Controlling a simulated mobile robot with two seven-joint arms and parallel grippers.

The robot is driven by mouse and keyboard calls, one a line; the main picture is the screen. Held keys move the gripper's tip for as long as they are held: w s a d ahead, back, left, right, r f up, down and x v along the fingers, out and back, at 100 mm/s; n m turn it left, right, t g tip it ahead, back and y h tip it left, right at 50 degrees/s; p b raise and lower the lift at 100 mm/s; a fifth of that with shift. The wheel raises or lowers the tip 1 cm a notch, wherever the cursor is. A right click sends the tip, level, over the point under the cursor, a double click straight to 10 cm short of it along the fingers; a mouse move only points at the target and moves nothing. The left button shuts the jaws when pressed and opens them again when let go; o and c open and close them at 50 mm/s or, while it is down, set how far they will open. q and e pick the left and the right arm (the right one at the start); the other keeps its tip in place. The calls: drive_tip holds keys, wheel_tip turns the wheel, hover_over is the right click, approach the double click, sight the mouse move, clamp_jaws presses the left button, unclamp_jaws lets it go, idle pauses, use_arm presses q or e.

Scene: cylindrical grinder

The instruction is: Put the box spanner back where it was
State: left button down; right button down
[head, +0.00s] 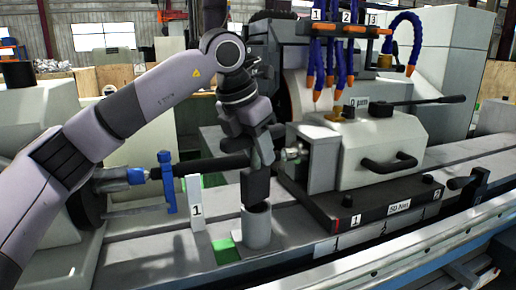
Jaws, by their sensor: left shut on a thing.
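My left gripper (257,200) points straight down, with its dark fingers at the top of a grey upright cylinder (257,232). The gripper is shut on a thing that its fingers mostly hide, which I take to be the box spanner. The cylinder stands on the machine table beside a green patch (225,250). I cannot tell whether the cylinder is the spanner itself or a cup that holds it, nor how deep the fingertips reach. My right gripper is not in view.
A white post marked 1 (196,203) and a blue clamp (166,182) stand left of the gripper. The grey headstock (380,150) with its black base (360,205) is close on the right. Orange-tipped hoses (330,60) hang above it. The table front (170,255) has bare room.

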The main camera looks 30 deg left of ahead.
use_arm(q)
drive_tip(key=c, duration=0.8)
unclamp_jaws()
drive_tip(key=shift+f, duration=0.1)
drive_tip(key=shift+r, duration=0.35)
drive_tip(key=v, duration=1.1)
drive_tip(key=shift+s+r, duration=0.25)
